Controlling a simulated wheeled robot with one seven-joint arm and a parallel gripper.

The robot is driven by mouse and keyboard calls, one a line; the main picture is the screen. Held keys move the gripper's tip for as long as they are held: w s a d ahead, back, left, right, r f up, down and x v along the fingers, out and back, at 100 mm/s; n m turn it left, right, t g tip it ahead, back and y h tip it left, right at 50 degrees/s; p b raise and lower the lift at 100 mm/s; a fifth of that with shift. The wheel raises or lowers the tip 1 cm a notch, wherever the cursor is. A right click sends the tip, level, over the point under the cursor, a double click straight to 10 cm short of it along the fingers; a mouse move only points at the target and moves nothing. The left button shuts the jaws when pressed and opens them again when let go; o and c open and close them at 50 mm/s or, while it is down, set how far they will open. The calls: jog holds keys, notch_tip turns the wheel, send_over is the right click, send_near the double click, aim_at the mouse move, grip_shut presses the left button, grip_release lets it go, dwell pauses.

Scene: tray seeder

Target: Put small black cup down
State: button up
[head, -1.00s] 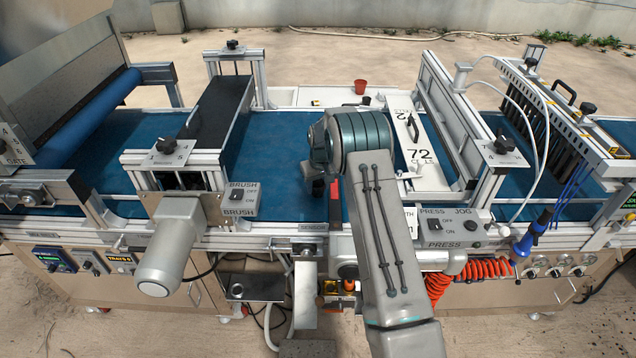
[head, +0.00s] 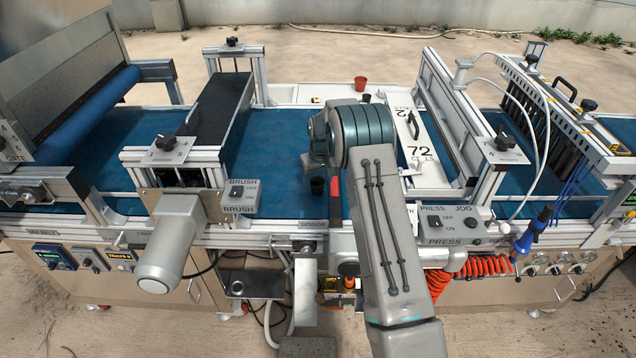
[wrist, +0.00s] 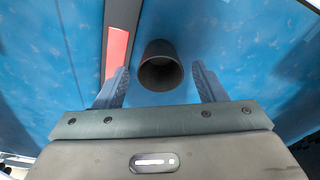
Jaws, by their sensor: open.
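The small black cup (head: 317,185) stands on the blue belt (head: 275,165), just left of my forearm in the head view. In the wrist view the cup (wrist: 160,68) is upright with its dark opening showing, on the blue belt. My gripper (wrist: 162,82) is open, with one finger on either side of the cup's near end and a gap to each. In the head view my gripper's fingers are mostly hidden by my own wrist.
A dark rail with a red patch (wrist: 117,50) runs close to the left finger. A red cup (head: 361,84) and another small dark cup (head: 366,98) stand on the back ledge. The brush unit (head: 222,108) is left and the white press plate (head: 428,158) right. Belt between brush and my arm is clear.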

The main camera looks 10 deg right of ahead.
aim_at(320, 186)
jog(key=s+r+b, duration=0.1)
jog(key=s+r, duration=0.3)
jog(key=r, duration=0.5)
jog(key=s+r+b, duration=0.1)
jog(key=s+r, duration=0.3)
jog(key=r, duration=0.5)
jog(key=s+r+m, duration=0.1)
jog(key=s+r, duration=0.5)
jog(key=s, duration=0.7)
jog(key=s+f+m+t, duration=0.1)
jog(key=s, duration=2.2)
jog(key=shift+w, duration=0.1)
